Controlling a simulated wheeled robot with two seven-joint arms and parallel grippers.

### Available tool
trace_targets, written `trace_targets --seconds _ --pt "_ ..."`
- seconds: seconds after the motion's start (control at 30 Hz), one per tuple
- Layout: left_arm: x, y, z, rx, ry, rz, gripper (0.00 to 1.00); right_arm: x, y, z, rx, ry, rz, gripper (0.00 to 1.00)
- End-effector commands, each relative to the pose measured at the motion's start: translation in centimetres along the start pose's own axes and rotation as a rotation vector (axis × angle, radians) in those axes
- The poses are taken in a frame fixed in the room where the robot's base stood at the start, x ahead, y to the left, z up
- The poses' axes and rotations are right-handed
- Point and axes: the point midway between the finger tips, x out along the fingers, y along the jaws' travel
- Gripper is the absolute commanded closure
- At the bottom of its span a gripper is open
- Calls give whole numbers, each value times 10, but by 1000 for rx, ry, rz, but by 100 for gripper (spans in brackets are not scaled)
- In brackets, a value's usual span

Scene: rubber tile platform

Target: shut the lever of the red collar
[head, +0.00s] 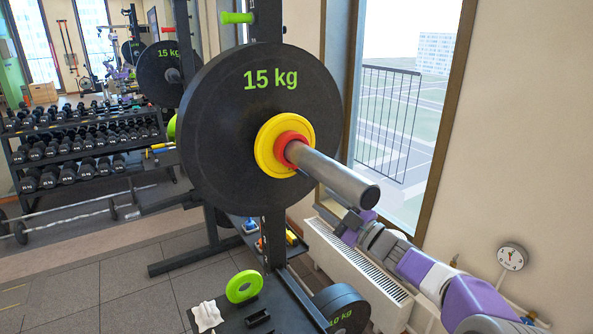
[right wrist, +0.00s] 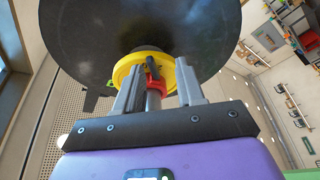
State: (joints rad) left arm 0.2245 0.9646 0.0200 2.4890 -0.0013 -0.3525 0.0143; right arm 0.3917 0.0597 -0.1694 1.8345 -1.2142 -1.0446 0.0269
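The red collar (head: 290,147) is around the metal bar sleeve (head: 335,175), against a small yellow plate (head: 268,158). In the right wrist view the red collar (right wrist: 157,83) shows with a black lever (right wrist: 152,67) on its underside, facing my gripper. I cannot tell the lever's exact angle. My right gripper (head: 350,226) is below the sleeve in the head view. In the right wrist view its two grey fingers (right wrist: 158,88) are apart, with the collar and sleeve seen between them and nothing held. My left gripper is not in view.
A large black 15 kg plate (head: 215,130) hangs behind the yellow plate. A rack upright (head: 275,240) stands below. A white radiator (head: 355,265) and window are at the right. Free air surrounds the sleeve's end.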

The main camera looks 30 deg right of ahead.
Motion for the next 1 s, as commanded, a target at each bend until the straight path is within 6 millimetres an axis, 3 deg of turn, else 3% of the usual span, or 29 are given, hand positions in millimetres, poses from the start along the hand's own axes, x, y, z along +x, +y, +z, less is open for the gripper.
trace_targets --seconds 0.03,0.17,0.6,1.0 --pt "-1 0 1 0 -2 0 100 -5 11 -12 -43 19 1 62" --pt "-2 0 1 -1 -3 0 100 -3 19 -24 -86 42 -7 62" --pt "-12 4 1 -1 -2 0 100 59 18 -26 -83 41 -8 62" --pt "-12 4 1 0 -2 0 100 67 17 -25 -82 39 -7 63"
